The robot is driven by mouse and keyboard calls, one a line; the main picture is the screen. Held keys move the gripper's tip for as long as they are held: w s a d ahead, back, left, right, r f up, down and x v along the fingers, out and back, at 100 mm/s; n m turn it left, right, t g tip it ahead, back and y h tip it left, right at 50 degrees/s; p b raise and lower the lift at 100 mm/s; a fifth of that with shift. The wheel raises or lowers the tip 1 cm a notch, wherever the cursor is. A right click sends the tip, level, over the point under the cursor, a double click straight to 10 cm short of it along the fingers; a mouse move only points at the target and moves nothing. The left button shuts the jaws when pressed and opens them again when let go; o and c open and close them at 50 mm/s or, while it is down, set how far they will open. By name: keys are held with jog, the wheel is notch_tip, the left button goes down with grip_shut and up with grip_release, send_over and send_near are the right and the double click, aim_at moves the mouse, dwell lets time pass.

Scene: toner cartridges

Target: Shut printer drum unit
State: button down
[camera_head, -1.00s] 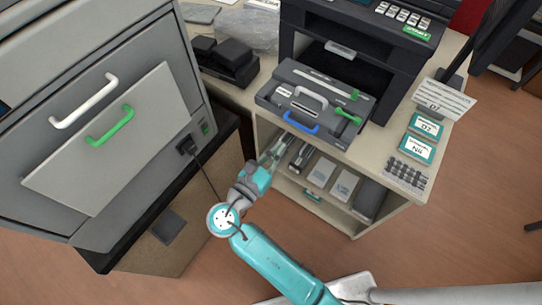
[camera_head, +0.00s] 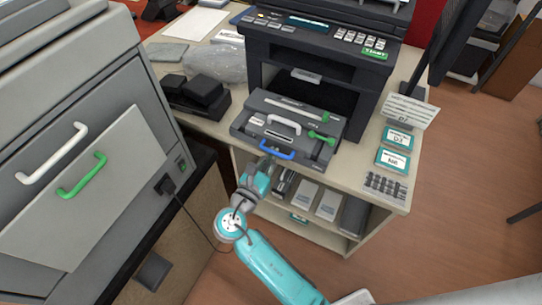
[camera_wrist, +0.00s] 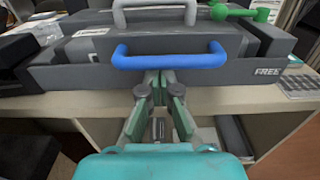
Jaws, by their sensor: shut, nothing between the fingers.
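The black printer (camera_head: 315,62) stands on the beige desk. The grey drum unit (camera_head: 243,124) sticks out of its front, with a white handle, a green lever and a blue handle (camera_head: 277,152) on it. In the wrist view, the drum unit (camera_wrist: 80,76) fills the upper part, and its blue handle (camera_wrist: 168,62) runs across the middle. My gripper (camera_head: 267,160) is shut and empty in front of the drum unit. In the wrist view, its fingertips (camera_wrist: 160,78) are just under the blue handle, at the unit's front face; I cannot tell whether they touch it.
A large grey machine (camera_head: 120,110) with white and green handles stands at the left. Black boxes (camera_head: 195,95) lie left of the drum unit. Teal-labelled boxes (camera_head: 393,160) and a keypad (camera_head: 385,187) lie right. Boxes (camera_head: 328,205) stand on the shelf under the desk.

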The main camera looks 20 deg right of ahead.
aim_at(298, 112)
jog(key=x, duration=1.9)
jog(key=shift+a, duration=0.1)
